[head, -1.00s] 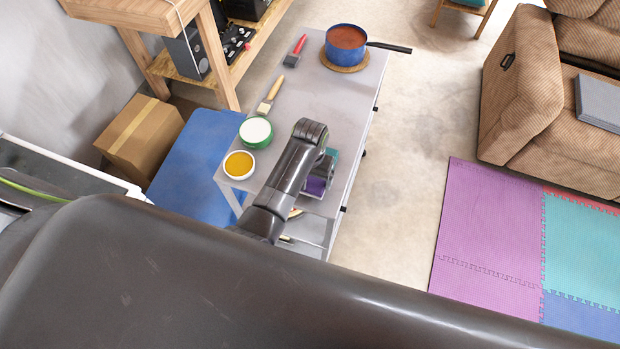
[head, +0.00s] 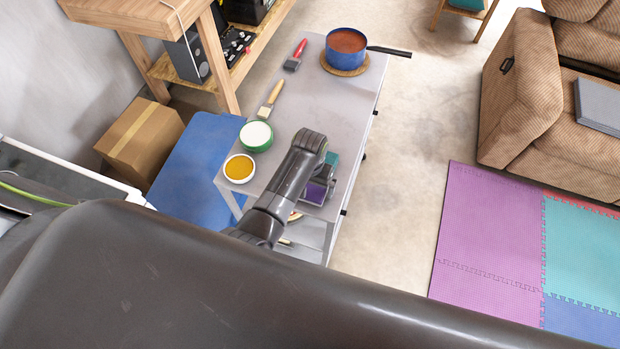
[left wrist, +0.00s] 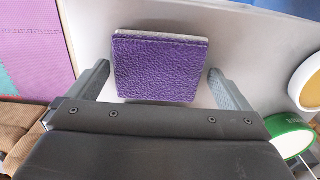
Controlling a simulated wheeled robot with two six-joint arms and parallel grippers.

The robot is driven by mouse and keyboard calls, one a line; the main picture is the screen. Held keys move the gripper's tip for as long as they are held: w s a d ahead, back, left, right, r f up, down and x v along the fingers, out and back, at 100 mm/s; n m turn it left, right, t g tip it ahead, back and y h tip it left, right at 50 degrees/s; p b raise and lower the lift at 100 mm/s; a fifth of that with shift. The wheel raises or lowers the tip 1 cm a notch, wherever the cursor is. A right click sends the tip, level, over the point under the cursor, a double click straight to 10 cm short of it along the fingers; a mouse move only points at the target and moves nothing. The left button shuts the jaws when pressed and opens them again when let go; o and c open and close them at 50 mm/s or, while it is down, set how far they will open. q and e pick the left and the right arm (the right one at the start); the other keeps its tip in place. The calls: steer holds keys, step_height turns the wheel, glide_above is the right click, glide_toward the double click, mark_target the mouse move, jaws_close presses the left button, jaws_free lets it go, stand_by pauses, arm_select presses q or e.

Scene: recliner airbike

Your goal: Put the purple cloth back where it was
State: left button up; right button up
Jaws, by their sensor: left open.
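The purple cloth (left wrist: 160,66) is a folded square lying on the grey cart top (left wrist: 240,50), seen in the left wrist view. In the head view, a small purple part of it (head: 313,194) shows beside my left arm, with a teal item (head: 332,160) just behind it. My left gripper (left wrist: 158,88) is open, with one finger on each side of the cloth, and a gap shows between each finger and the cloth. In the head view my wrist hides most of the gripper (head: 322,188). My right gripper is not in view.
A recliner (head: 545,100) and foam floor tiles (head: 490,225) lie to the right. The cart's middle is clear.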

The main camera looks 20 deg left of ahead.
mark_target(310, 186)
arm_select(q)
step_height(310, 186, up, 12)
steer(key=shift+b, duration=0.35)
steer(key=shift+r, duration=0.1)
stand_by(0.4)
